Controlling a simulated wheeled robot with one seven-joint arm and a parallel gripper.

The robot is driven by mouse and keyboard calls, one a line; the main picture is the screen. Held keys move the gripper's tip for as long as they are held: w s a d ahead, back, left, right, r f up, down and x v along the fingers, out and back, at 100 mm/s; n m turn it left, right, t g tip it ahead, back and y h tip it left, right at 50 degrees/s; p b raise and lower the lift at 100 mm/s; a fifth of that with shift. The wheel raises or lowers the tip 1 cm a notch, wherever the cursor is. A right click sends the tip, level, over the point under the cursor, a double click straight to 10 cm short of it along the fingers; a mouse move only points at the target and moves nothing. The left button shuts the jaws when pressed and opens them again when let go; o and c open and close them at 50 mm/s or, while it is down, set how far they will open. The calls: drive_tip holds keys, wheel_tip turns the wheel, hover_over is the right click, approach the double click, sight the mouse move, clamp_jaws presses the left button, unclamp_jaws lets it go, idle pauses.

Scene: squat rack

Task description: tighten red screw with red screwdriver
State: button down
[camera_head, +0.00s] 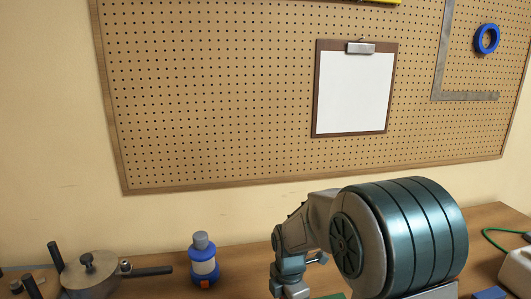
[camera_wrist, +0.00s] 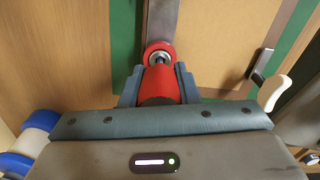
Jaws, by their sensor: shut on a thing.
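In the wrist view my gripper (camera_wrist: 160,73) is shut on the red screwdriver (camera_wrist: 162,84), with one finger on each side of its red body. The screwdriver points up the picture. Just beyond its front end is a round red piece with a shiny metal centre, which looks like the red screw (camera_wrist: 158,48). It sits at the end of a grey metal bar (camera_wrist: 162,18). The two look lined up and very close; I cannot tell whether they touch. In the head view my arm hides the work area, and neither screw nor screwdriver shows.
A blue-and-grey bottle (camera_head: 203,262) and a round metal fixture with dark handles (camera_head: 90,272) stand on the wooden bench left of my arm. A green cable (camera_head: 495,240) lies at right. A pegboard (camera_head: 220,100) with a clipboard (camera_head: 353,92) hangs behind.

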drive_tip(key=shift+r+p, duration=0.5)
drive_tip(key=shift+r, duration=0.2)
idle(0.4)
drive_tip(key=shift+r+p, duration=3.75)
drive_tip(key=shift+r, duration=1.7)
